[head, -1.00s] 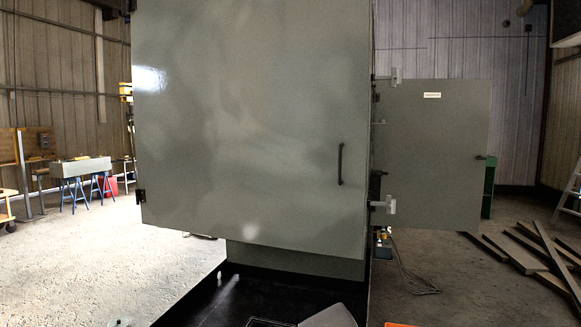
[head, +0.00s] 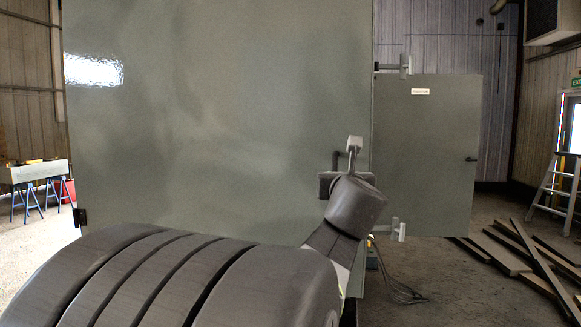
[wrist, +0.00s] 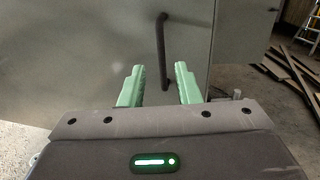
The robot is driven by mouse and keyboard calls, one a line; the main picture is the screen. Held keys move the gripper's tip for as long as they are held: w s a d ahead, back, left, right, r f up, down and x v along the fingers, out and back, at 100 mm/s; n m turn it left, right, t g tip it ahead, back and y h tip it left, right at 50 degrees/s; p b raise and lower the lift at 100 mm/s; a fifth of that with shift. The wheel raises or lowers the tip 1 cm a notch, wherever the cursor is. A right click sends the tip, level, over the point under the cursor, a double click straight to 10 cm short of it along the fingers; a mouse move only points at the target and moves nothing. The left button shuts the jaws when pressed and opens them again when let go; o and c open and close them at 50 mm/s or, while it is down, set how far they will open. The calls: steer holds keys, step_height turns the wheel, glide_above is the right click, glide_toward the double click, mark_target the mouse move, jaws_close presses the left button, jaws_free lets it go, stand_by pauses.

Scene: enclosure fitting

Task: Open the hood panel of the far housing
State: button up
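A large flat grey-green panel (head: 220,110) fills the middle of the head view and looks closed. A hinge (head: 80,217) shows at its lower left edge. Its dark vertical bar handle (wrist: 162,45) is near the right edge; in the head view my gripper hides most of it. My gripper (wrist: 157,76) is open in the wrist view, its two green fingers apart. The handle's lower part shows between the fingertips; I cannot tell whether they touch it. In the head view my gripper (head: 345,168) is in front of the handle. I cannot tell whether this panel is the hood panel.
A smaller labelled grey-green door (head: 430,150) stands to the right, with hinges beside the big panel's edge. Loose planks (head: 520,250) lie on the floor at right, near a stepladder (head: 556,190). A trestle bench (head: 35,180) stands at far left.

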mark_target(335, 168)
steer(key=w, duration=0.4)
steer(key=w+d, duration=0.1)
steer(key=w, duration=0.3)
steer(key=w+d+p, duration=0.1)
steer(key=w, duration=0.4)
steer(key=shift+w, duration=0.1)
steer(key=shift+c, duration=0.2)
jaws_close()
